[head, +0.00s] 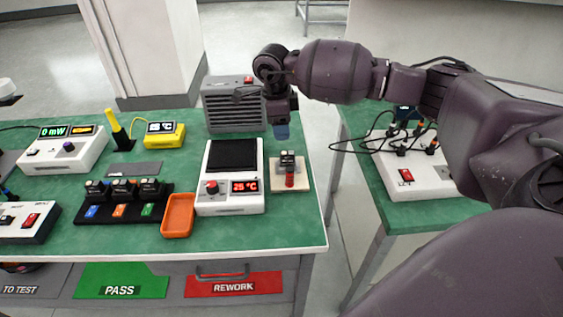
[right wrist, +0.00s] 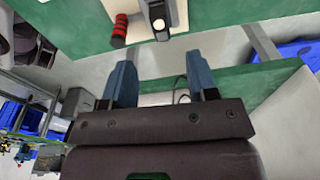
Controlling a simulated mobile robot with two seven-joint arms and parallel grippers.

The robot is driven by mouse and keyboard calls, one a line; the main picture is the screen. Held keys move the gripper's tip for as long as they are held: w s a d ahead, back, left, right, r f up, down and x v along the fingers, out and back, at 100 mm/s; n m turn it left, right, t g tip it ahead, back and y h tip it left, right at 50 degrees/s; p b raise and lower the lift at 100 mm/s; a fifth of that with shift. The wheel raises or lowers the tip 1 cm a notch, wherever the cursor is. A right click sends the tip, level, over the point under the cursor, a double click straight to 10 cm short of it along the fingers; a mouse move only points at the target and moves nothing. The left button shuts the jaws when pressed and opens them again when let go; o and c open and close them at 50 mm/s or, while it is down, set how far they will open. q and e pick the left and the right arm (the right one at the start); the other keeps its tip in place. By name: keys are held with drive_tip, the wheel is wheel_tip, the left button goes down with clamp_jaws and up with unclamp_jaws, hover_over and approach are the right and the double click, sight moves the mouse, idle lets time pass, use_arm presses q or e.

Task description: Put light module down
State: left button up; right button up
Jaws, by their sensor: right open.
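A small dark module (head: 288,159) sits on the beige fixture (head: 277,186) with a red-handled clamp, near the table's right end. It also shows in the right wrist view (right wrist: 158,20), with a pale round face. I cannot tell for sure that it is the light module. My right gripper (head: 281,133) hangs just behind and above the fixture. In the right wrist view its two blue fingers (right wrist: 160,76) are spread apart with nothing between them, and the module is beyond their tips. My left gripper is not in view.
A white hot-plate unit (head: 232,205) reading 25 °C stands left of the fixture, with a grey vented box (head: 234,108) behind. A black rack (head: 122,214) holds dark modules beside an orange tray (head: 178,215). A second green table (head: 440,214) stands right, across a gap.

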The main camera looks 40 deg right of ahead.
sight(287, 152)
drive_tip(key=shift+s+d+f+n, duration=0.1)
drive_tip(key=shift+f+n, duration=0.15)
drive_tip(key=shift+n, duration=0.05)
drive_tip(key=f, duration=0.3)
drive_tip(key=f+b, duration=0.1)
drive_tip(key=f, duration=0.3)
drive_tip(key=d+f, duration=0.1)
drive_tip(key=f, duration=0.2)
drive_tip(key=shift+s+d+f, duration=0.1)
drive_tip(key=shift+s+f, duration=0.05)
drive_tip(key=shift+s, duration=0.2)
clamp_jaws()
